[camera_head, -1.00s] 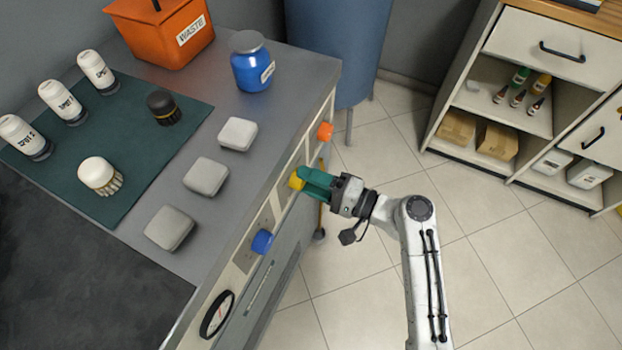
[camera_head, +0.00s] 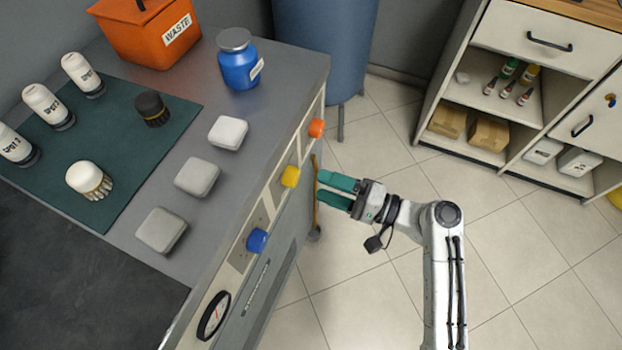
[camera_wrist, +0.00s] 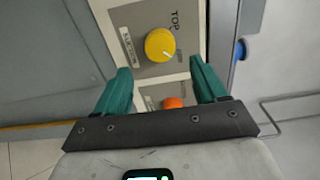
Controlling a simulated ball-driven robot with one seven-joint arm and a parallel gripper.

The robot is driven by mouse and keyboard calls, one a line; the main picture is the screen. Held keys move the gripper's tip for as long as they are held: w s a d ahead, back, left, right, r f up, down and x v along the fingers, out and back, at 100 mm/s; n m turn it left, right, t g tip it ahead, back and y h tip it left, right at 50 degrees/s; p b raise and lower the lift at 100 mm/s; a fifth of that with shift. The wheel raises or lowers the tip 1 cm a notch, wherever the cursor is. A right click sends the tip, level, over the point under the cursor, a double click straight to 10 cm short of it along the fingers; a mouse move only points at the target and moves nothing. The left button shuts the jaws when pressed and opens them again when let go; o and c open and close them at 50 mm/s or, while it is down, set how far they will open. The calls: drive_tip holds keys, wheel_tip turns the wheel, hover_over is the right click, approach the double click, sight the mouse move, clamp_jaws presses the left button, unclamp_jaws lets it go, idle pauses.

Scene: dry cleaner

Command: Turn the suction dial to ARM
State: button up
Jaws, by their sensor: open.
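The yellow dial (camera_head: 290,176) sits on the front panel of the grey counter, between an orange knob and a blue knob. In the wrist view the yellow dial (camera_wrist: 160,45) has a short white mark at its lower right. A small label (camera_wrist: 130,47) beside it appears to read SUCTION, and the word TOP (camera_wrist: 174,21) is printed near it. I cannot make out ARM. My gripper (camera_head: 324,186) has green fingers, is open and empty, and stands apart from the dial, facing it. In the wrist view the dial shows ahead, between and beyond my fingertips.
The orange knob (camera_head: 316,128) and blue knob (camera_head: 257,240) flank the dial on the panel. The counter top holds a blue jar (camera_head: 238,62) and an orange waste bin (camera_head: 148,35). Tiled floor (camera_head: 400,275) lies free right of the counter.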

drive_tip(key=v, duration=0.5)
idle(0.5)
drive_tip(key=s+d+f+n+g+h+p, duration=0.1)
drive_tip(key=s+d+f+n+g+h, duration=0.1)
drive_tip(key=s+d+f+h, duration=0.3)
drive_tip(key=s+d+f+n+g+h+p, duration=0.1)
drive_tip(key=s+d+f+h+p, duration=0.1)
drive_tip(key=s+h, duration=0.35)
drive_tip(key=s+d+r+g+h+p, duration=0.1)
drive_tip(key=s+d+r+h, duration=0.1)
drive_tip(key=s+d, duration=0.4)
drive_tip(key=s+d+r+g+h+p, duration=0.1)
drive_tip(key=s+d+r+h, duration=0.1)
drive_tip(key=s+d+h, duration=0.2)
drive_tip(key=s+d, duration=0.2)
drive_tip(key=d, duration=0.1)
drive_tip(key=shift+s+d+r+n+h, duration=0.15)
drive_tip(key=shift+s+n+h, duration=0.15)
drive_tip(key=shift+n+h, duration=0.1)
